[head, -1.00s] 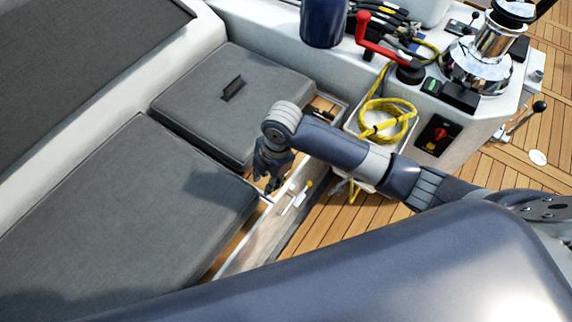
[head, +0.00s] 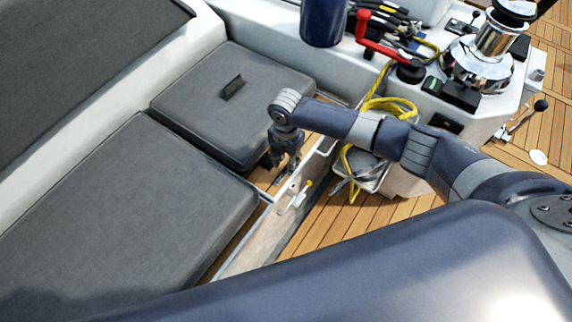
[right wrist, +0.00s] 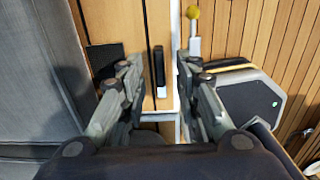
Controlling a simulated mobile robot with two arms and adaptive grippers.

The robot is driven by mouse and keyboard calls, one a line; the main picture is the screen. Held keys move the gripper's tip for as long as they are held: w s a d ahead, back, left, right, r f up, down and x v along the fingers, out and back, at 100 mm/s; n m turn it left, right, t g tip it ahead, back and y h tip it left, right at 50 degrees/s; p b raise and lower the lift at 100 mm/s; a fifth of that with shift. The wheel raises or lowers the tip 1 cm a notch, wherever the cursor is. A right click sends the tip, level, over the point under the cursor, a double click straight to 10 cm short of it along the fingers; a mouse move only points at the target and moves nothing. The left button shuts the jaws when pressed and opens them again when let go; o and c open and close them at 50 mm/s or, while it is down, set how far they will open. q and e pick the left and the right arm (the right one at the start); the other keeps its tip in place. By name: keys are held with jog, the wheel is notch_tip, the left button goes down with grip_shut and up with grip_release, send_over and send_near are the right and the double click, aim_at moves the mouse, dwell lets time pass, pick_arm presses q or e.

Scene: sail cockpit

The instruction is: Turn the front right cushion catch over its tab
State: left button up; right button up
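My right gripper (head: 285,163) points down over the wooden strip beside the far grey cushion (head: 220,105). In the right wrist view its fingers (right wrist: 155,64) are apart with nothing held. A slim black piece with a white end (right wrist: 159,70) shows below, between the fingertips, on the wood; it may be the catch, but I cannot tell for sure. A white lever with a yellow knob (right wrist: 193,32) stands just right of the fingers; it also shows on the bench's front edge in the head view (head: 302,194). My left gripper is not in view.
A near grey cushion (head: 120,210) lies on the bench. A yellow rope (head: 390,105) and an open bin (head: 362,178) are right of the gripper, partly behind my arm. A red handle (head: 370,38) and chrome winch (head: 490,55) stand behind. The teak floor (head: 330,215) is clear.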

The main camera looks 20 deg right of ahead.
jog(key=shift+f, duration=1.2)
grip_shut()
